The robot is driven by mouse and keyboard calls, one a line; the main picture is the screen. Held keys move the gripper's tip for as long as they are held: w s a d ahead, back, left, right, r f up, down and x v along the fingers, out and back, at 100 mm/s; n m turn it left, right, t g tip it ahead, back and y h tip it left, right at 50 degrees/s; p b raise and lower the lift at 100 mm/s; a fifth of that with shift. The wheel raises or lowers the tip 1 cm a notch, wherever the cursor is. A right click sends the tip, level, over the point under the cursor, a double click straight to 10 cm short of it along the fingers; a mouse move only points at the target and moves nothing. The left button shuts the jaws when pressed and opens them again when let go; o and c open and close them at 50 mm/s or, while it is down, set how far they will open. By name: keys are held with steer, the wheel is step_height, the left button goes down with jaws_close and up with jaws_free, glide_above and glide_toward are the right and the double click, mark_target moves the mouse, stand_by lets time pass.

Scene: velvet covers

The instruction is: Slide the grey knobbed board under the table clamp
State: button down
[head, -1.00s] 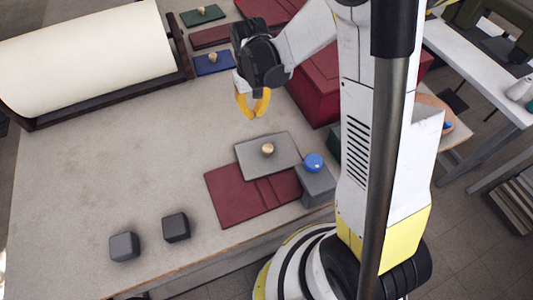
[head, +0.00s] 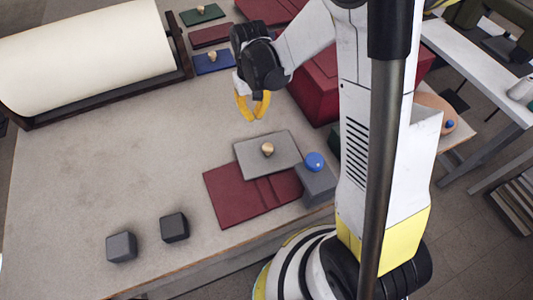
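The grey knobbed board (head: 250,147) is a flat plate with a pale round knob (head: 267,149). It lies on or over the back part of a dark red velvet cover (head: 232,197) near the table's front edge. A dark grey block with a blue knob (head: 314,161) stands at the board's right corner; I cannot tell whether it is the table clamp or whether they touch. My gripper (head: 253,117) has yellow fingers, spread with a gap between them and nothing in it. It hangs over the table, behind the board in the picture and apart from it.
Two dark grey blocks (head: 121,247) (head: 174,227) stand at the table's front left. A large cream roll (head: 85,50) lies at the back left. Knobbed boards, one green (head: 202,14) and one blue (head: 214,63), lie behind. A red box (head: 320,85) stands right. The table's left middle is clear.

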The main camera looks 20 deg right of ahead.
mark_target(272, 161)
steer(key=shift+f+b, duration=1.85)
steer(key=shift+f, duration=0.35)
steer(key=shift+r+p, duration=0.35)
steer(key=shift+r, duration=0.25)
stand_by(0.4)
steer(key=shift+s, duration=0.1)
steer(key=shift+s, duration=1)
steer(key=shift+s, duration=0.15)
steer(key=shift+s+b, duration=0.65)
steer(key=shift+s, duration=4.75)
